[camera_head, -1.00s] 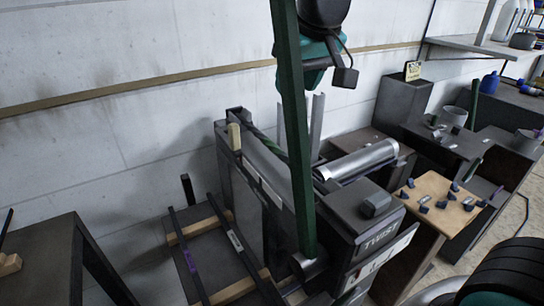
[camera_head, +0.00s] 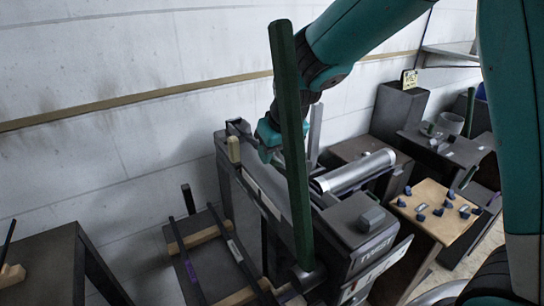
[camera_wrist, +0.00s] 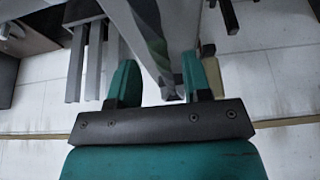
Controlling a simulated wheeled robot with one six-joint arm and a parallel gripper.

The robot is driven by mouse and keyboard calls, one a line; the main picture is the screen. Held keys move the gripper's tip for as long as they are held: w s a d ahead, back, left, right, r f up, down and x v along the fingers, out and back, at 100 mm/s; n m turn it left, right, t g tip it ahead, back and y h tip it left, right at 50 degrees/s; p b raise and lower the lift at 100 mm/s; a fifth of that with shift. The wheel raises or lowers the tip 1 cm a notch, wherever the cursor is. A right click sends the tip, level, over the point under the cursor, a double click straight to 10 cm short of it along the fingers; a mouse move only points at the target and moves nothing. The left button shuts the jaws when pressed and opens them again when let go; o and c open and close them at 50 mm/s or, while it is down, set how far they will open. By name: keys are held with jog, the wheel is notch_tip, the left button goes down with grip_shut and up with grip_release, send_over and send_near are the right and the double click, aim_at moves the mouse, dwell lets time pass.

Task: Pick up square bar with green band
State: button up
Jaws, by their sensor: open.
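My gripper (camera_wrist: 160,85) is open, its two teal fingers pointing down over the dark machine. In the head view my gripper (camera_head: 268,145) is partly behind a tall dark green bar (camera_head: 288,110), which stands upright in a round socket. In the wrist view a pale grey tapering piece with a dark green patch (camera_wrist: 150,35) lies between and beyond the fingers. I cannot tell whether it is the square bar with the green band, or whether a finger touches it. No other green band shows clearly.
Grey upright bars (camera_wrist: 76,65) stand beside the left finger. A cream block (camera_head: 234,150) is on the machine's corner. A silver cylinder (camera_head: 355,170) and a knob-covered board (camera_head: 435,212) are at right.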

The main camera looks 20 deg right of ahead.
jog(key=shift+x, duration=0.8)
grip_shut()
jog(key=shift+r, duration=0.1)
jog(key=shift+r, duration=0.1)
